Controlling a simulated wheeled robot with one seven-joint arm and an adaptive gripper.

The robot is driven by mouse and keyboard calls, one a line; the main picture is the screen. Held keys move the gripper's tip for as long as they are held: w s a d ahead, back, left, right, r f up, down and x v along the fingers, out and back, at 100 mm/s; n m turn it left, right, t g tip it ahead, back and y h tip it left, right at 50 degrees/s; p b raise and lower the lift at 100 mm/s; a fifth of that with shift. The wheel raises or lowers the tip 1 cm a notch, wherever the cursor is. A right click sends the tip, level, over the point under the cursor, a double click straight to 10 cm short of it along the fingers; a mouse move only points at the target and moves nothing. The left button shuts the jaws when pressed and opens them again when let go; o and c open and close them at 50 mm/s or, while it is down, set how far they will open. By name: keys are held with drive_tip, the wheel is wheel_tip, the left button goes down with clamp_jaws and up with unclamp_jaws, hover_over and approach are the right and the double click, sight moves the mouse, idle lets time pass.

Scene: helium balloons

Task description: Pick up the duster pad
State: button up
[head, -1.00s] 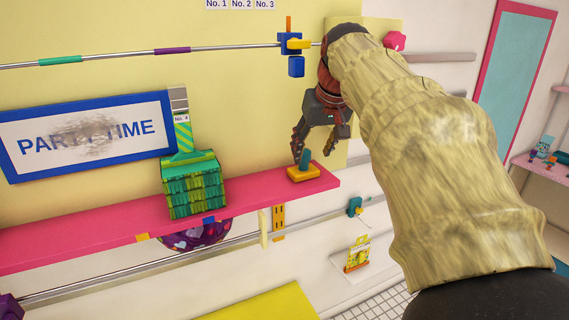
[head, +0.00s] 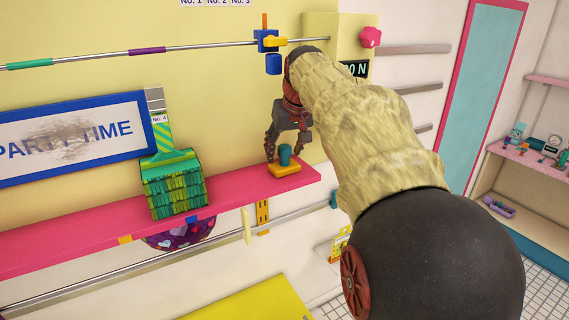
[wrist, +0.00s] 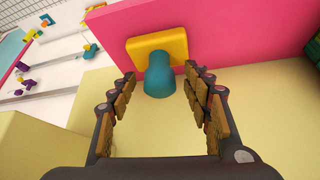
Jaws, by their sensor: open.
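The duster pad (head: 285,168) has a yellow-orange square base and an upright teal knob. It sits on the right end of the pink shelf (head: 240,188). In the wrist view the duster pad (wrist: 158,48) lies just beyond my fingertips, with its teal knob (wrist: 159,78) pointing toward me between the fingers. My gripper (head: 286,146) is open and empty, just above the pad, with a finger on each side of the knob. The gripper (wrist: 165,84) shows no contact with the knob that I can make out.
A smudged PARTY TIME sign (head: 70,138) hangs behind. A metal rail with a blue and yellow slider (head: 270,42) runs above. A patterned balloon (head: 180,233) is below the shelf.

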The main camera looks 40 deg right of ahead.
drive_tip(key=shift+c, duration=0.8)
drive_tip(key=c, duration=1.1)
clamp_jaws()
